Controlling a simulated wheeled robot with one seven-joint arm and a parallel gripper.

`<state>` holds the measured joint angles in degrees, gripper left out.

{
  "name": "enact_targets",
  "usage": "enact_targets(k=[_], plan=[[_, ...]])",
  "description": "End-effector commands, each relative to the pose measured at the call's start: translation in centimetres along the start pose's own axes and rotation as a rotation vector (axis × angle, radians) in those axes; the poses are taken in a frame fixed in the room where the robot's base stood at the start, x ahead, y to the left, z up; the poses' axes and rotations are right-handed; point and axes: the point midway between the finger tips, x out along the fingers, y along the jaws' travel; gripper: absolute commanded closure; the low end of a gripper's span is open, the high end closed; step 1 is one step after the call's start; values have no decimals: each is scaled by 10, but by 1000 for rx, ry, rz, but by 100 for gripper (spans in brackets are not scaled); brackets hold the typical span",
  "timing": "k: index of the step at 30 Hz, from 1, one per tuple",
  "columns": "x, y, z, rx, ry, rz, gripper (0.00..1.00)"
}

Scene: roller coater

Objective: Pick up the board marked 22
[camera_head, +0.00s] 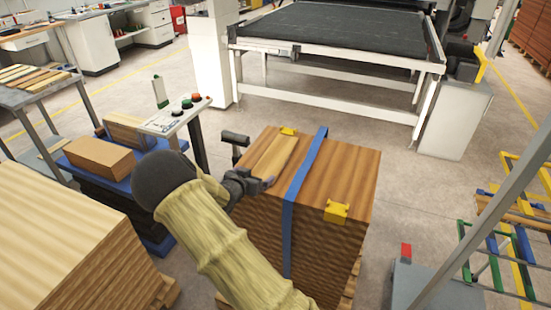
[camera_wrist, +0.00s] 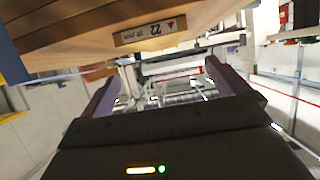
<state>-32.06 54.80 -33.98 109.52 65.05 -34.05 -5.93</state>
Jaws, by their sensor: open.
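The board marked 22 shows its labelled end (camera_wrist: 150,31) at the top of the wrist view, with the label upside down. A narrow, lighter board (camera_head: 272,156) lies on the strapped wood stack (camera_head: 335,175) in the head view; its label cannot be read there. My gripper (camera_head: 257,184) is at the near left edge of that stack, close to the near end of the light board. In the wrist view my gripper (camera_wrist: 157,88) is open, with nothing seen between its fingers. The labelled end is just beyond the fingertips, and I cannot tell the exact gap.
A button panel (camera_head: 175,117) stands behind my arm. Another wood stack (camera_head: 70,245) is at the lower left. A conveyor (camera_head: 335,32) stands behind, across open floor.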

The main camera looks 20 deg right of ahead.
Motion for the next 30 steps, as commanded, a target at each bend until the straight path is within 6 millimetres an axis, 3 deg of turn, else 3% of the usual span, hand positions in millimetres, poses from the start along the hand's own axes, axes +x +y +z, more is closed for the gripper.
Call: enact_targets(k=[6, 12, 24, 30], plan=[[40, 1, -1, 0, 1, 2, 0], [66, 1, 0, 0, 0, 1, 0], [71, 1, 0, 0, -1, 0, 0], [94, 4, 0, 0, -1, 2, 0]])
